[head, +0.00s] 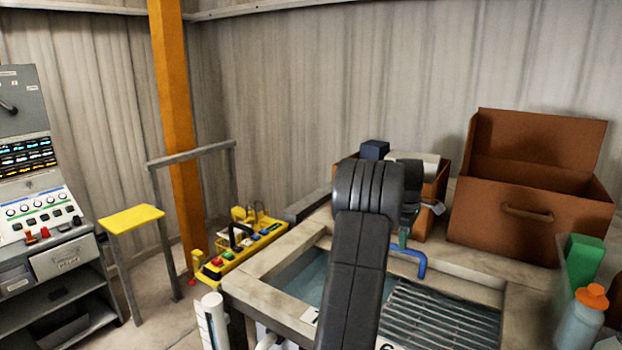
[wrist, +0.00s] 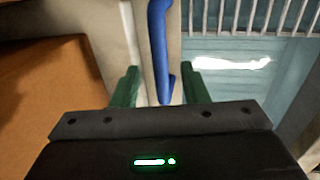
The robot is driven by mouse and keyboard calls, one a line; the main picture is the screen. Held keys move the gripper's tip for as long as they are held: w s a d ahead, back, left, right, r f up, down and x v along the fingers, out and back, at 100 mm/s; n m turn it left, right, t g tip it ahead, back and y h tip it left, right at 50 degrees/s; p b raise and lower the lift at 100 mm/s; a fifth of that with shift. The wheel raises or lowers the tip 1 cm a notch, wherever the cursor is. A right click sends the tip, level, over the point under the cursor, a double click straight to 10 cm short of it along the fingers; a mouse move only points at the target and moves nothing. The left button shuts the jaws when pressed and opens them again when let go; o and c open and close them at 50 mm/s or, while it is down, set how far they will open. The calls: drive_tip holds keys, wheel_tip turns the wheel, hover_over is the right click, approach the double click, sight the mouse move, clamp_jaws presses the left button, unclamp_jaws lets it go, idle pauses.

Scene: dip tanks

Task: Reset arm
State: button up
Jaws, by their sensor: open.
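My black arm reaches over the tank (head: 255,270) in the head view. My gripper (wrist: 162,84) is open, its two green fingers apart in the wrist view. A blue bent bar (wrist: 158,45) shows in the gap between the fingers, with space on both sides. I cannot tell how far below the fingertips it lies. In the head view the blue bar (head: 412,258) is at the tank's rim, just below the one green finger that shows. The arm hides most of my gripper there.
A grated basin (head: 440,318) lies right of the arm. An open brown box (head: 520,228) stands behind it, with a smaller box (head: 429,225) beside it. A bottle (head: 580,322) is at the right edge. A yellow control panel (head: 240,255) and an orange post (head: 178,130) are left.

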drive_tip(key=f, duration=0.3)
drive_tip(key=shift+w+d+f+p, duration=0.2)
drive_tip(key=shift+w+f+p, duration=0.05)
drive_tip(key=shift+f+p, duration=0.1)
drive_tip(key=shift+s+a+b, duration=0.2)
drive_tip(key=shift+s+b, duration=0.05)
drive_tip(key=shift+b, duration=0.05)
drive_tip(key=shift+r, duration=0.15)
